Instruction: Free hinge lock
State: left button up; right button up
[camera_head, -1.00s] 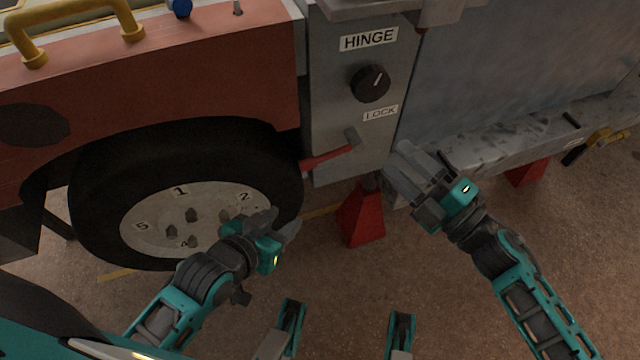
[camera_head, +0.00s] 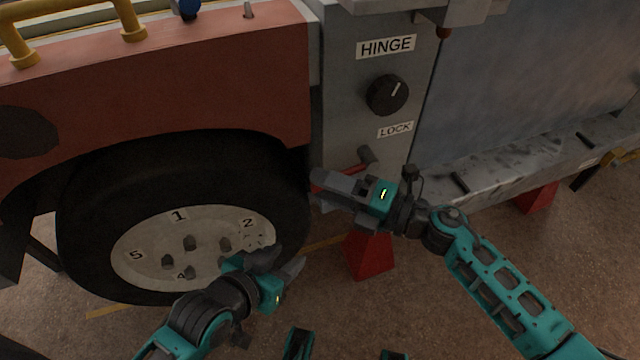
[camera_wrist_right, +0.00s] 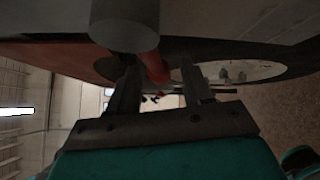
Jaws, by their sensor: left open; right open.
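The grey hinge panel (camera_head: 345,120) carries a HINGE label (camera_head: 387,46), a black knob (camera_head: 387,95) and a LOCK label (camera_head: 395,130). Below LOCK is a lever with a grey pivot (camera_head: 366,156) and a red handle (camera_head: 345,178) slanting down-left. My right gripper (camera_head: 318,187) is open at the handle and partly hides it. In the right wrist view the red handle (camera_wrist_right: 153,66) runs down from the grey pivot end (camera_wrist_right: 125,25) between the open fingers; contact cannot be told. My left gripper (camera_head: 285,262) is open and empty before the wheel.
The wheel (camera_head: 85,210) with a numbered hub (camera_head: 150,240) is left of the panel, under a red-brown fender (camera_head: 200,85). A red stand (camera_head: 370,262) is below the panel, another (camera_head: 538,198) farther right. A grey ledge (camera_head: 510,165) runs right. The floor in front is open.

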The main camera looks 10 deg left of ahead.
jog(key=shift+x, duration=0.9)
jog(key=shift+c, duration=0.2)
grip_shut()
